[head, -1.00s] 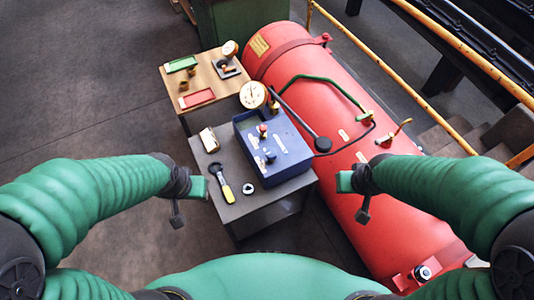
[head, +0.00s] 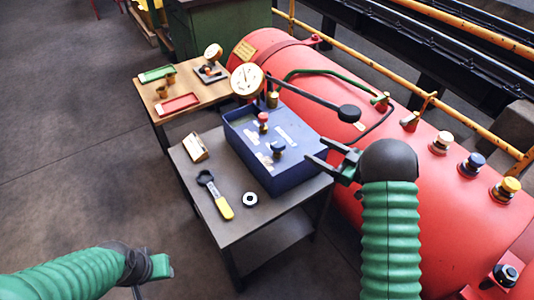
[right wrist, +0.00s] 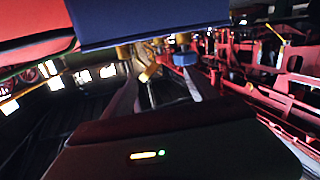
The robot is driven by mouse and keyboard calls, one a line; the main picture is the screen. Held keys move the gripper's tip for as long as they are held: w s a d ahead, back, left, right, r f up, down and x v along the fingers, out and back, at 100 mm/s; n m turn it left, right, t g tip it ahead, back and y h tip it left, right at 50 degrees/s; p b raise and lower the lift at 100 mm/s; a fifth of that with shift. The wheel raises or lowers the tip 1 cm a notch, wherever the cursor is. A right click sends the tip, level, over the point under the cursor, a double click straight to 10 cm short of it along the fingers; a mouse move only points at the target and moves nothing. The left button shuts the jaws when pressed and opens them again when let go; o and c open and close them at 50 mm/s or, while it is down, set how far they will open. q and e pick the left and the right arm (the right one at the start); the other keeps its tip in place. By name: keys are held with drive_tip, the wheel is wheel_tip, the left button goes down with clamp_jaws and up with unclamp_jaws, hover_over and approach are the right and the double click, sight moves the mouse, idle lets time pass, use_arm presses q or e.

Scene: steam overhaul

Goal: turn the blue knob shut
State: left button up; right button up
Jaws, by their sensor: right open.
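Two blue knobs show in the head view. One blue knob (head: 278,149) stands on top of the dark blue box (head: 290,182); another blue knob (head: 472,163) is on the red tank (head: 400,190), between a cream knob and a yellow one. My right gripper (head: 316,152) is open and empty, its fingers pointing left beside the box's right edge, apart from both knobs. In the right wrist view, a small blue piece (right wrist: 185,59) shows near one finger; I cannot tell which knob it is. My left gripper (head: 160,267) is low at the left, its jaws unclear.
The box stands on a grey table (head: 222,232) with a yellow-handled tool (head: 216,196) and a ring (head: 250,199). A gauge (head: 247,80) and a black-ended lever (head: 348,113) rise behind it. A wooden table (head: 140,93) is farther back. Floor at left is clear.

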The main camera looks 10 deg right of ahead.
sight(278, 146)
drive_tip(key=w+a+y+b, duration=0.1)
drive_tip(key=w+a, duration=0.2)
drive_tip(key=a, duration=0.1)
drive_tip(key=w+a+g+y+b, duration=0.1)
drive_tip(key=w+a, duration=0.1)
drive_tip(key=a, duration=0.3)
drive_tip(key=w+a+f+n+b, duration=0.1)
drive_tip(key=w+a+b, duration=0.1)
drive_tip(key=a, duration=0.3)
drive_tip(key=shift+w+y, duration=0.4)
drive_tip(key=shift+w, duration=0.4)
drive_tip(key=shift+d, duration=0.1)
drive_tip(key=c, duration=1.4)
use_arm(q)
drive_tip(key=f, duration=0.5)
drive_tip(key=shift+a, duration=0.4)
drive_tip(key=shift+r, duration=0.1)
use_arm(e)
drive_tip(key=shift+r, duration=0.1)
